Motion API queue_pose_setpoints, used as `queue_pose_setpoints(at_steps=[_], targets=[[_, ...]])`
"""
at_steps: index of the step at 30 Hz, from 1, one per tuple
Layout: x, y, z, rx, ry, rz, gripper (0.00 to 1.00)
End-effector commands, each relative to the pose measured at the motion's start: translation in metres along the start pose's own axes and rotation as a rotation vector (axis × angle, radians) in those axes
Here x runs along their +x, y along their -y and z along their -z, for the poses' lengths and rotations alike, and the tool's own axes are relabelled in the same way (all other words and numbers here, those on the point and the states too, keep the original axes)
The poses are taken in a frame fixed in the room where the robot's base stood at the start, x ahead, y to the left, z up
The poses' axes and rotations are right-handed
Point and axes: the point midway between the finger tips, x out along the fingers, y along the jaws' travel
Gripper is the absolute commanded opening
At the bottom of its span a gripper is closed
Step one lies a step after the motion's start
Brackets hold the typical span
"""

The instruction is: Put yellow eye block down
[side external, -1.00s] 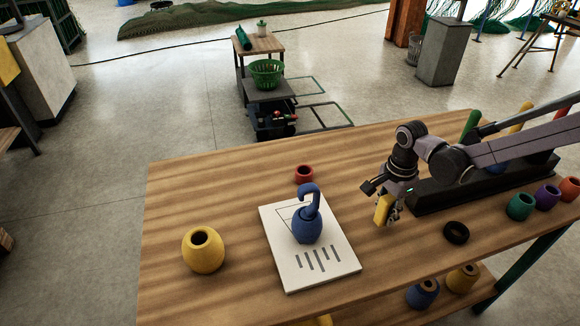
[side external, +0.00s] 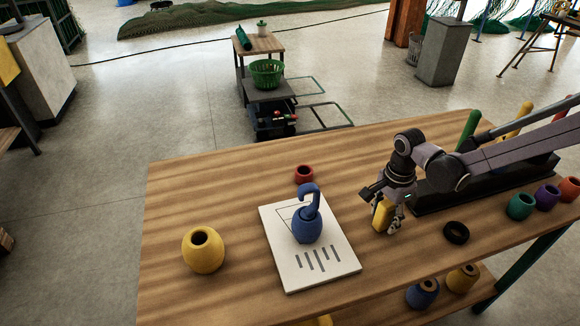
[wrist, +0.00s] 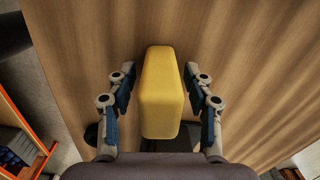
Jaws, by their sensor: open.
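The yellow eye block (side external: 382,214) is upright on the wooden table, right of the white board. In the wrist view the yellow block (wrist: 162,92) stands between my two fingers, with a gap on each side. My gripper (side external: 386,216) is open around it, pointing down; it also shows in the wrist view (wrist: 160,100). The underside of the block and its contact with the table are hard to make out.
A white board (side external: 342,263) holds a blue pot with a hook (side external: 307,225). A yellow pot (side external: 203,250) stands left, a small red pot (side external: 304,174) behind, and a black ring (side external: 456,232) lies right of my gripper. The table between board and gripper is clear.

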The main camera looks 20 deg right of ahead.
Motion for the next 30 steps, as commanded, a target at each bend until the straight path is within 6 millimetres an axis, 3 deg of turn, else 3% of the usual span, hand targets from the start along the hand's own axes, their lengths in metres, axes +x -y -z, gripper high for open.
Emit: queue_pose_setpoints(at_steps=[5, 18, 30], targets=[[-0.013, 0.000, 0.000, 0.000, 0.000, 0.000, 0.52], [-0.086, 0.005, -0.001, 0.000, 0.001, -0.001, 0.52], [-0.121, -0.004, 0.005, -0.067, 0.001, 0.029, 0.52]])
